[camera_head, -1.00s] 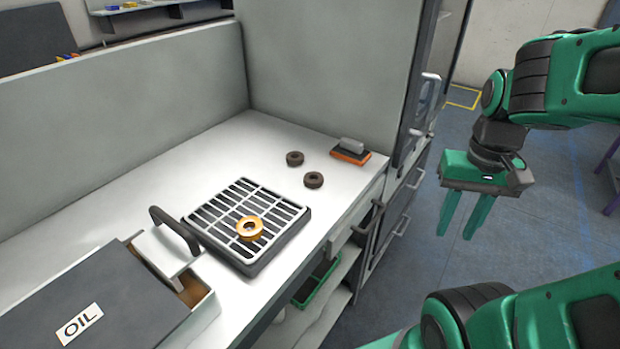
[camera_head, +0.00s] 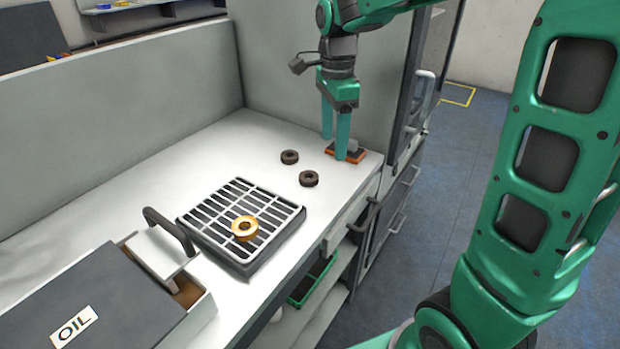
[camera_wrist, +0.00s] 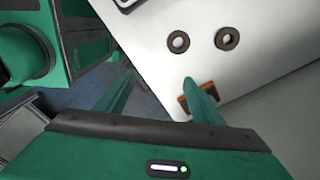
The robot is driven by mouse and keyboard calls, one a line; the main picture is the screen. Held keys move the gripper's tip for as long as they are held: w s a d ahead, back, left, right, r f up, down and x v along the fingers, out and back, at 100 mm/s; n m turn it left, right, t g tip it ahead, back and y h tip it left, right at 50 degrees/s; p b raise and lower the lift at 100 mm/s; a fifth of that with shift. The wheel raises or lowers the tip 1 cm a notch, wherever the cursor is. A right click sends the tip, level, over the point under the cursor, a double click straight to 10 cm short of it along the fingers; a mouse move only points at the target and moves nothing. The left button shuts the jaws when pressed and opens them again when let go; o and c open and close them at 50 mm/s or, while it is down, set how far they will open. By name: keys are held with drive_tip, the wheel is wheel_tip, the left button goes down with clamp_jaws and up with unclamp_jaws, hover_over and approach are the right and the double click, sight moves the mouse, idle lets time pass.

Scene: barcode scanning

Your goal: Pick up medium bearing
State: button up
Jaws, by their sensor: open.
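Two dark brown bearings lie flat on the white worktop (camera_head: 150,190): one farther back (camera_head: 288,162) and one nearer the front edge (camera_head: 308,184). A golden bearing (camera_head: 242,236) lies on the slatted grate (camera_head: 270,195). I cannot tell from looks which is the medium one. My gripper (camera_head: 335,148) is open and empty, fingers down, at the right rear of the worktop, to the right of the dark bearings. Both dark bearings show in the wrist view, at left (camera_wrist: 170,42) and right (camera_wrist: 219,38), beyond the fingertips and apart from them.
An orange and grey block (camera_head: 356,157) lies at the fingers, partly hidden; touching cannot be told. The oil box (camera_head: 110,290) with a dark handle stands front left. Panels (camera_head: 120,120) bound the worktop behind; a cabinet (camera_head: 400,170) stands right. A green bin (camera_head: 312,282) sits below.

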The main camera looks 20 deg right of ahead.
drive_tip(key=m, duration=0.2)
hover_over(308, 175)
drive_tip(key=shift+f, duration=5.65)
drive_tip(key=c, duration=1.2)
